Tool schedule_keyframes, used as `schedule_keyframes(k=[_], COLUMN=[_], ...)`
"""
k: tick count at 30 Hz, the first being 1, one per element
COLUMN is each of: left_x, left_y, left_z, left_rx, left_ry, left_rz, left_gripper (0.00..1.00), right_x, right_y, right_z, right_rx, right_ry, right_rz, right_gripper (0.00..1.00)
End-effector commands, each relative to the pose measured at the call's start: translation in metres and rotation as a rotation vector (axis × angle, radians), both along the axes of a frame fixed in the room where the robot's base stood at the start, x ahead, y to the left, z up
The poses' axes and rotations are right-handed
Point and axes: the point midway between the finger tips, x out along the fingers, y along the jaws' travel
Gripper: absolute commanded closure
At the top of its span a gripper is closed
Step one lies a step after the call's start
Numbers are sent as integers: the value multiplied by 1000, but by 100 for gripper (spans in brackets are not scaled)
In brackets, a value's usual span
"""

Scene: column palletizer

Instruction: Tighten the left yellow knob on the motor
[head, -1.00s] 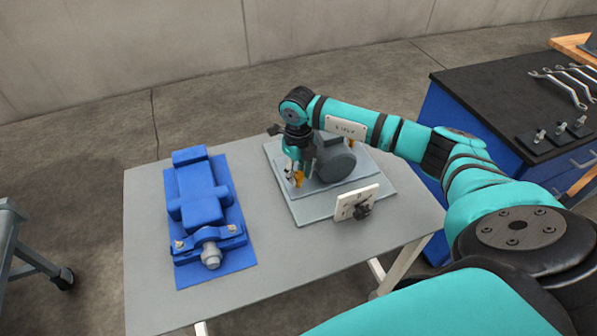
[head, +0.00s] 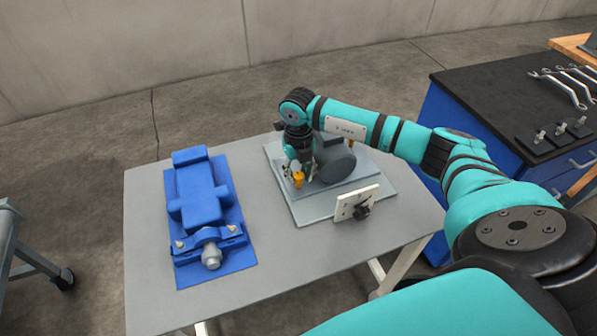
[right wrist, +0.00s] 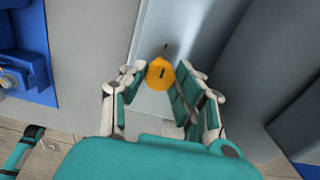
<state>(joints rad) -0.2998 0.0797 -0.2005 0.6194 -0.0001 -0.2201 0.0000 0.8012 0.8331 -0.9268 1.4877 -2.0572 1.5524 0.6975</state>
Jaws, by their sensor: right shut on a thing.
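The grey motor (head: 336,167) sits on a pale plate on the table. The left yellow knob (head: 298,180) is at its near left side, and it also shows in the right wrist view (right wrist: 160,75). A second yellow knob (head: 351,144) shows at the motor's far right. My right gripper (head: 300,174) is at the left knob, with a finger on either side. In the right wrist view my right gripper (right wrist: 161,76) is shut on that knob, which stands between the fingertips. My left gripper is not in view.
A blue motor-shaped fixture (head: 198,205) lies on the left of the grey table (head: 270,254). A small white panel with a black knob (head: 356,203) stands at the plate's front edge. A dark-topped cabinet (head: 490,90) with wrenches is at the right.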

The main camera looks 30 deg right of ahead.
Motion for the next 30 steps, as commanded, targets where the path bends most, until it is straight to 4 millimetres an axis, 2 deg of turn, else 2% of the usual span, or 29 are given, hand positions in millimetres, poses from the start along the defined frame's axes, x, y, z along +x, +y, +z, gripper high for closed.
schedule_keyframes(k=[4, 5, 9, 20, 23, 30], left_x=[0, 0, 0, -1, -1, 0], left_y=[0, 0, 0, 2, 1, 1], left_z=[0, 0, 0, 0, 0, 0], left_rx=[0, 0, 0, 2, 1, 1], left_ry=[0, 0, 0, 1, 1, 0], left_rz=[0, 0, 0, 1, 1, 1], left_gripper=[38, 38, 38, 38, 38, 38], right_x=[2, 2, 1, 1, 2, 2], right_y=[-1, -1, -1, 0, -1, -1], right_z=[2, 2, 2, 6, 19, 70], right_rx=[-1, -1, -1, 0, -1, -1], right_ry=[-7, -7, -5, -4, -7, -7], right_rz=[-1, -1, 0, 2, 2, 1], right_gripper=[100, 66, 48, 47, 47, 47])
